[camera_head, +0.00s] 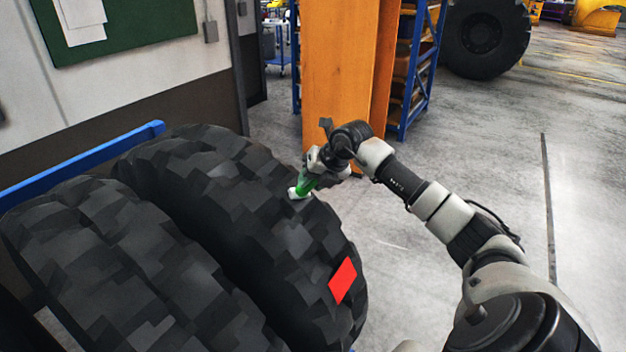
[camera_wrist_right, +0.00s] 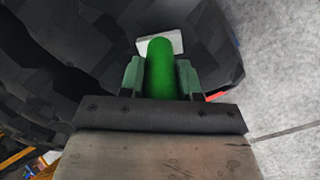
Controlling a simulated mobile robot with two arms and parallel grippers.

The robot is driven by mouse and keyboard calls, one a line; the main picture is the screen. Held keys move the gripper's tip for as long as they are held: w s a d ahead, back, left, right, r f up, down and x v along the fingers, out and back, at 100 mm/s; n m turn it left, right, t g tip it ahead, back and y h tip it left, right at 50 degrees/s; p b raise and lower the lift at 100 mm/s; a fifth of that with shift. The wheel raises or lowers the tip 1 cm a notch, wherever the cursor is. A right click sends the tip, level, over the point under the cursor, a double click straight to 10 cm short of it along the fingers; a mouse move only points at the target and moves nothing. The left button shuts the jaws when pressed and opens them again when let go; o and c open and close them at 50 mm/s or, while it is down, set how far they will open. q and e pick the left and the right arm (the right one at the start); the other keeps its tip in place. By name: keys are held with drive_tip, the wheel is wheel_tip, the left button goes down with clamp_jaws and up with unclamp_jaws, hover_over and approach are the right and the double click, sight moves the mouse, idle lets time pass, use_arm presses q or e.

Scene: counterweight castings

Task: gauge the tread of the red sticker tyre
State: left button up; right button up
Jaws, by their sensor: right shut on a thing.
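The red sticker tyre (camera_head: 260,200) is large and black with a blocky tread, and stands upright on the right of a similar tyre. Its red sticker (camera_head: 342,280) is on the tread low at the right, with a red sliver also at the edge of the wrist view (camera_wrist_right: 216,96). My right gripper (camera_head: 308,184) is shut on a green gauge (camera_wrist_right: 161,70) with a pale foot (camera_wrist_right: 174,42). The foot is at the tyre's tread, above the sticker in the picture; I cannot tell whether it touches. My left gripper is not in view.
The second tyre (camera_head: 110,265) stands close on the left, with a blue rail (camera_head: 85,165) behind both. An orange column (camera_head: 340,70) and a blue shelf rack (camera_head: 412,75) stand beyond my right arm. The grey floor to the right is mostly clear.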

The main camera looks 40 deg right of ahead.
idle(0.8)
drive_tip(key=shift+p+v, duration=0.3)
drive_tip(key=shift+v, duration=2.65)
